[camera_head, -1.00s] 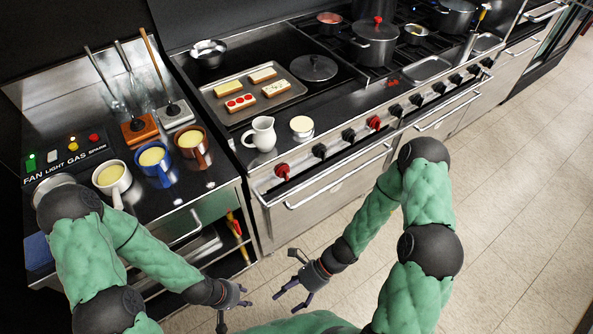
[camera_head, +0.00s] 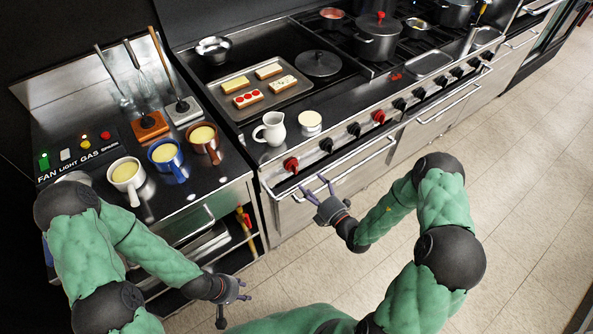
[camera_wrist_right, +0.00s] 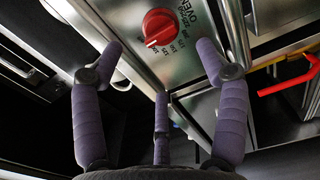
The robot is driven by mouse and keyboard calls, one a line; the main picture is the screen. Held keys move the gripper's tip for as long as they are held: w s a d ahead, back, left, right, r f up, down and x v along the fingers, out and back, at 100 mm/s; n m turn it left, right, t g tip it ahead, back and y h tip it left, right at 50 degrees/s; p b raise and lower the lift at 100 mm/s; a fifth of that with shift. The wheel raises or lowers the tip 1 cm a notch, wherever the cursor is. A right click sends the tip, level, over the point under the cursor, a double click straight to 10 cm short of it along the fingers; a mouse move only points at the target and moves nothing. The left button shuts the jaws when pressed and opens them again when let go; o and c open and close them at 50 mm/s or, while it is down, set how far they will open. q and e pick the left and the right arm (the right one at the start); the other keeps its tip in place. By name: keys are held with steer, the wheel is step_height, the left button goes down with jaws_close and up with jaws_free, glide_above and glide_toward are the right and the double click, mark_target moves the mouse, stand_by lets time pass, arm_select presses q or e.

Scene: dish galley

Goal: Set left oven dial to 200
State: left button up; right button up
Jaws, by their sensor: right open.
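The left oven dial is a red knob (camera_head: 291,164) at the left end of the oven's front panel. In the right wrist view the red dial (camera_wrist_right: 160,26) is close ahead, with a pale mark at its lower left and OVEN lettering and small numbers beside it. The exact setting is too small to tell. My right gripper (camera_head: 317,189) is open and empty in front of the oven, just below and right of the dial. Its spread purple fingers (camera_wrist_right: 160,60) flank the dial without touching it. My left gripper (camera_head: 236,309) hangs low at the front, fingers apart and empty.
An oven handle bar (camera_head: 335,172) runs below the row of knobs, close to my right gripper. Black knobs (camera_head: 326,145) and another red knob (camera_head: 378,116) lie further right. A white jug (camera_head: 270,128) stands above the dial. The floor (camera_head: 500,200) is clear.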

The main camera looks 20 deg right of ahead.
mark_target(297, 170)
steer(key=b+x, duration=0.2)
steer(key=x, duration=0.6)
steer(key=shift+w+a, duration=0.2)
steer(key=shift+w, duration=0.15)
steer(key=c, duration=1.2)
